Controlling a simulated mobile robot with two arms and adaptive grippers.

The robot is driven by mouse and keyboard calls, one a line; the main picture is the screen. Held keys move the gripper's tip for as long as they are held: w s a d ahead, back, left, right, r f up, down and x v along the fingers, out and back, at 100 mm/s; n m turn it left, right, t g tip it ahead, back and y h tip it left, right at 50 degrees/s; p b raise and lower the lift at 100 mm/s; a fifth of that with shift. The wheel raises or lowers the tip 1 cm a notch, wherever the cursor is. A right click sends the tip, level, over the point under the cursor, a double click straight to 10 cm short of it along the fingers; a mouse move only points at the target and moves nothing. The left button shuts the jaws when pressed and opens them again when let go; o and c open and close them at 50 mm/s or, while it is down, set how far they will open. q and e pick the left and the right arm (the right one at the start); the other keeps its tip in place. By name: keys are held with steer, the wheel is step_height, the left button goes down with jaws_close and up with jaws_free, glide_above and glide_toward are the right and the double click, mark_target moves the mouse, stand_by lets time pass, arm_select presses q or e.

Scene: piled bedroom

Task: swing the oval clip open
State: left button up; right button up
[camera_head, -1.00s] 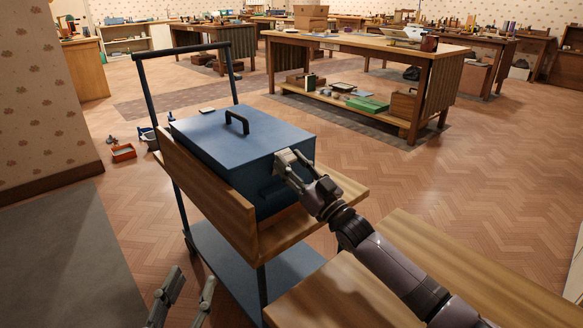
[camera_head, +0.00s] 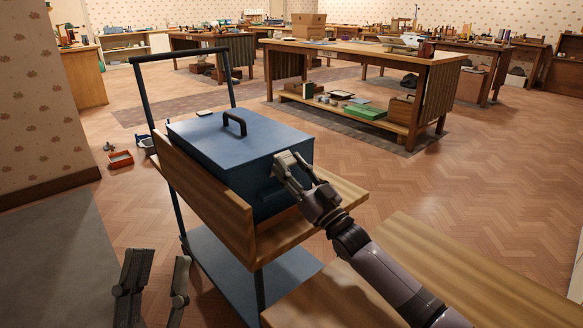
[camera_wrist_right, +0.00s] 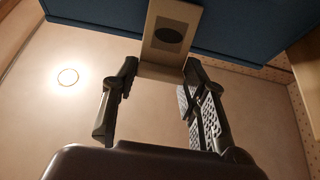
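The blue box (camera_head: 235,150) with a dark handle on its lid stands on the wooden cart shelf. The clip (camera_wrist_right: 168,35), a pale plate with a dark oval, shows at the top of the right wrist view against the blue side. My right gripper (camera_head: 291,160) is at the box's right-hand face and hides the clip in the head view. In the wrist view its fingers (camera_wrist_right: 160,80) are apart, one on each side of the plate's lower end; contact cannot be told. My left gripper (camera_head: 158,262) is open and empty, low at the left.
The cart's wooden side board (camera_head: 200,190) stands along the box's near left side. A wooden tabletop (camera_head: 440,265) lies under my right arm. A laden workbench (camera_head: 365,52) stands behind. A small red tray (camera_head: 121,159) is on the floor at left.

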steer(key=o, duration=0.4)
steer(key=shift+o, duration=0.2)
steer(key=shift+r, duration=0.1)
step_height(320, 180, up, 10)
steer(key=shift+c, duration=0.2)
